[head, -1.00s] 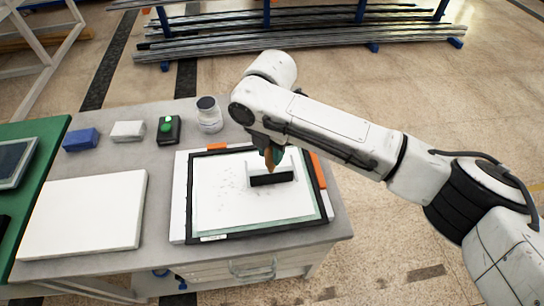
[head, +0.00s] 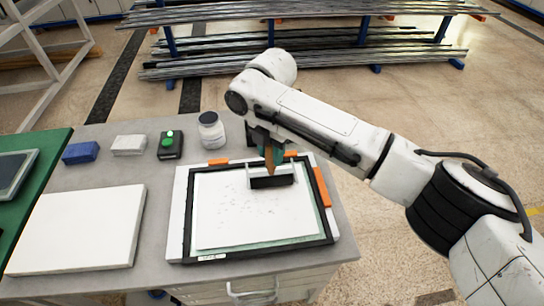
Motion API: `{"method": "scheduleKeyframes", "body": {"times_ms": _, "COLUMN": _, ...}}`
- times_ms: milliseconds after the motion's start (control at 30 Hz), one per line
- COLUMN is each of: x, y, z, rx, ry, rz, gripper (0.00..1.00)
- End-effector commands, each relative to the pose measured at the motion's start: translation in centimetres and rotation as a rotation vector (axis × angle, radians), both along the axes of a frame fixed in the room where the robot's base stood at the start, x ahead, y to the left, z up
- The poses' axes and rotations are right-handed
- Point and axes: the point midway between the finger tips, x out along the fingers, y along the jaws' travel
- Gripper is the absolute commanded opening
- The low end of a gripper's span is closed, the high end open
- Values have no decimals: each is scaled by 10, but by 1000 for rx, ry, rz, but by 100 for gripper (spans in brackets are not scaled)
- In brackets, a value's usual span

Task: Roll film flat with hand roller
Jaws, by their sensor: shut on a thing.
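The white film (head: 225,215) lies inside a black frame (head: 187,222) on a white board, with a pale green sheet edge showing under it. Small dark specks or bubbles show on the film's left and middle part. The hand roller (head: 271,182) has a black cylinder and a pale bracket, and its wooden handle points up. My gripper (head: 269,155) is shut on the handle from above. The roller sits at the film's upper right; whether it touches the film I cannot tell. The fingertips are partly hidden by the arm.
Orange clamps (head: 322,188) sit at the frame's right and top edges. Left are a white slab (head: 78,230), blue block (head: 80,152), white block (head: 128,145), black box with green button (head: 170,146) and lidded jar (head: 211,130). A metal rack (head: 300,60) stands behind.

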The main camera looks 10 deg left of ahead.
Motion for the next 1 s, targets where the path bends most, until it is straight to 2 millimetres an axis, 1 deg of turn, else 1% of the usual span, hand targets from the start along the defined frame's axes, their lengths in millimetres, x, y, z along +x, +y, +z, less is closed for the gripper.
{"method": "scheduleKeyframes", "body": {"times_ms": 33, "x": 4, "y": 2, "z": -3, "rx": 0, "ry": -1, "rz": 0, "gripper": 5}}
{"method": "scheduleKeyframes", "body": {"times_ms": 200, "x": 13, "y": 5, "z": -2, "rx": 0, "ry": 1, "rz": 1, "gripper": 5}}
{"method": "scheduleKeyframes", "body": {"times_ms": 367, "x": 16, "y": 5, "z": 1, "rx": 0, "ry": 1, "rz": 1, "gripper": 5}}
{"method": "scheduleKeyframes", "body": {"times_ms": 467, "x": 13, "y": 4, "z": 2, "rx": 1, "ry": 3, "rz": 2, "gripper": 5}}
{"method": "scheduleKeyframes", "body": {"times_ms": 800, "x": -8, "y": -2, "z": 1, "rx": 0, "ry": 4, "rz": 1, "gripper": 5}}
{"method": "scheduleKeyframes", "body": {"times_ms": 1000, "x": -12, "y": -3, "z": 0, "rx": 0, "ry": 2, "rz": 1, "gripper": 5}}
